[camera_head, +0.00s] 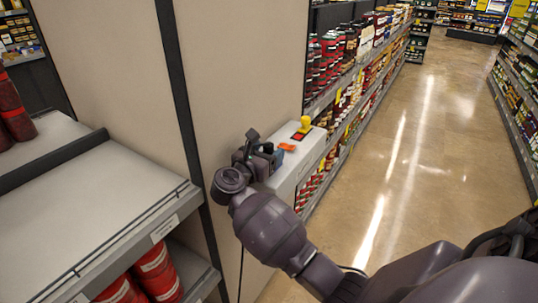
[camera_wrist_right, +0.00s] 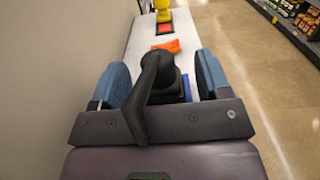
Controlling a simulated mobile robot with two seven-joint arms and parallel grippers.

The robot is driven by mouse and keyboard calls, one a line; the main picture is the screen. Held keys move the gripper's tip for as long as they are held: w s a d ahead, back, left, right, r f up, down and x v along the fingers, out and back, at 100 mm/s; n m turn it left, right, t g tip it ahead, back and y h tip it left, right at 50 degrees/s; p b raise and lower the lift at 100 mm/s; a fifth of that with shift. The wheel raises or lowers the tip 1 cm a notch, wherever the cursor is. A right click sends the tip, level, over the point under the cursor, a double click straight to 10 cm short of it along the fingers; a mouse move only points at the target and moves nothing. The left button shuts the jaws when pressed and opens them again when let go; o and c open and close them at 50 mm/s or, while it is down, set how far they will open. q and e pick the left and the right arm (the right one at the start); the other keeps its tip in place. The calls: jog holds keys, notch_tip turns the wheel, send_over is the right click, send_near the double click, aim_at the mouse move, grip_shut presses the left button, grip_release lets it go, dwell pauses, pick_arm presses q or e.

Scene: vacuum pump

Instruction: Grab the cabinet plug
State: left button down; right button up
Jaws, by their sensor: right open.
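The black cabinet plug (camera_wrist_right: 172,88) stands on top of a narrow white cabinet (camera_wrist_right: 140,42) in the right wrist view. A thick black cable or lead curves from it back over my gripper. My right gripper (camera_wrist_right: 163,78) is open, with one blue finger pad on each side of the plug and visible gaps between. In the head view my right gripper (camera_head: 262,158) is over the near end of the white cabinet (camera_head: 303,158) and hides most of the plug. My left gripper is not in view.
An orange piece (camera_head: 287,147) lies just beyond the plug, and a yellow knob (camera_head: 305,124) and red patch (camera_head: 298,136) are further back. A beige panel (camera_head: 240,60) stands close on the left. Stocked shelves (camera_head: 350,75) run behind; the aisle floor (camera_head: 420,130) is clear.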

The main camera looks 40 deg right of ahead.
jog(key=shift+w+d, duration=0.2)
jog(key=shift+d, duration=0.35)
jog(key=shift+c, duration=0.4)
jog(key=c, duration=1)
jog(key=shift+o, duration=0.2)
jog(key=shift+r, duration=0.1)
